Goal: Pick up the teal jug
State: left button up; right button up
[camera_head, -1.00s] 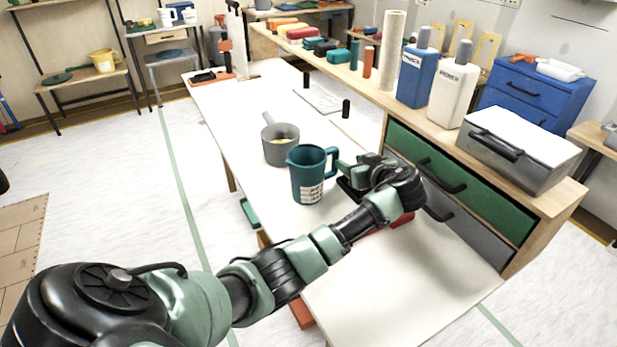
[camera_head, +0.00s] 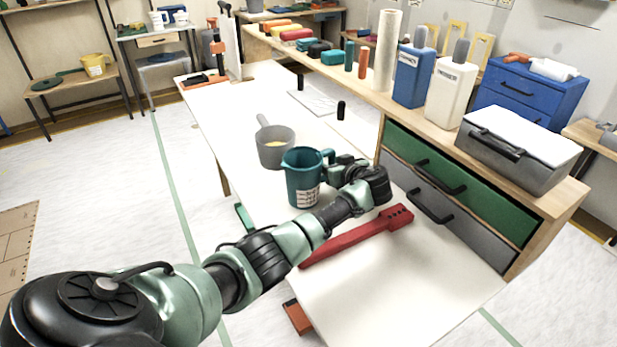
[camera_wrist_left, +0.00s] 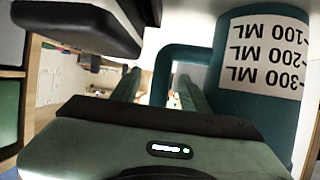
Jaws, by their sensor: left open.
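The teal jug (camera_head: 301,180) stands upright on the white table, with a white measuring label on its side and its handle (camera_head: 327,156) to the right. My left gripper (camera_head: 335,170) is right beside the handle, reaching in from the right. In the left wrist view, the jug (camera_wrist_left: 262,85) shows upside down at the right. Its handle (camera_wrist_left: 183,51) runs down between the two green fingers of my left gripper (camera_wrist_left: 160,90), which are apart. I cannot tell whether a finger touches the handle. My right gripper is out of view.
A grey pot (camera_head: 275,150) stands just behind the jug. A red long tool (camera_head: 360,236) lies in front, near my left arm. The drawer unit (camera_head: 450,190) borders the table on the right.

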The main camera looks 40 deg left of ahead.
pick_arm(q)
grip_shut()
dwell(1.4)
